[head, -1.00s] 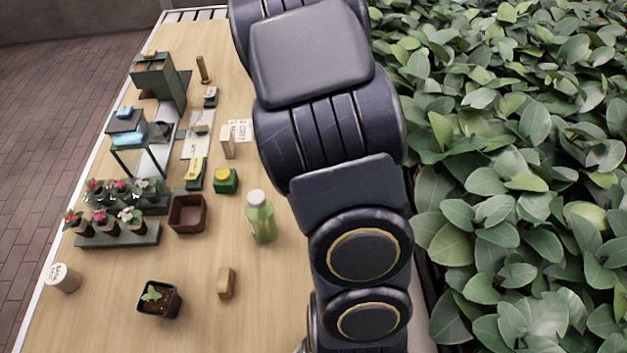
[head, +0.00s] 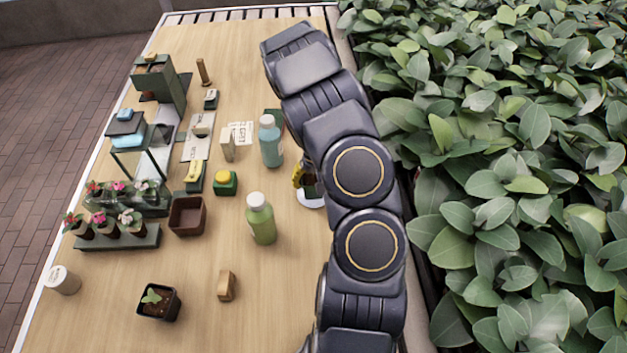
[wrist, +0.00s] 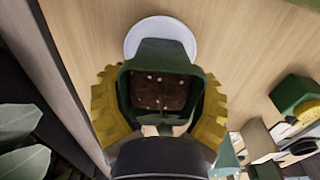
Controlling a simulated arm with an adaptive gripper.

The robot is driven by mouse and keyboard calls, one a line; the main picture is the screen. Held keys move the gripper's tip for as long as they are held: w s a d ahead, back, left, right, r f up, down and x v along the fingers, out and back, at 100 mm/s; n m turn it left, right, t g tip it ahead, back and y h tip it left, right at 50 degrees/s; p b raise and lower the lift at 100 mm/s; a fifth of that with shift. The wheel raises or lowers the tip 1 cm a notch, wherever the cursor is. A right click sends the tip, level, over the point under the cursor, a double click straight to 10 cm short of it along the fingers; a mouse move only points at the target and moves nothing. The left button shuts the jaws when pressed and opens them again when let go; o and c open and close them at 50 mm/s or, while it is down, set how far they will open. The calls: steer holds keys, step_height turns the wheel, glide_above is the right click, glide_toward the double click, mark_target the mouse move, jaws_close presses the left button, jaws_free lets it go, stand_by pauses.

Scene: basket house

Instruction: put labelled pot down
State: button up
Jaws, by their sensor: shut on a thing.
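In the wrist view my gripper (wrist: 160,105) has its yellow ribbed fingers on both sides of a dark green square pot (wrist: 165,52) and is shut on it. The pot holds brown soil with pale specks and a green leaf near the palm. A round white saucer (wrist: 160,27) shows beyond and partly under the pot; I cannot tell whether they touch. No label is readable. In the head view, a yellow finger (head: 297,175) and the white saucer's edge (head: 309,197) show left of my arm, which hides most of the pot.
A blue bottle (head: 270,145) and a green bottle (head: 262,222) stand left of my arm. An empty brown pot (head: 188,216), a seedling pot (head: 158,303) and a wooden block (head: 227,286) are farther left. Dense leaves (head: 500,170) line the table's right side.

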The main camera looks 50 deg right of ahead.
steer(key=shift+f, duration=0.1)
steer(key=o, duration=1.2)
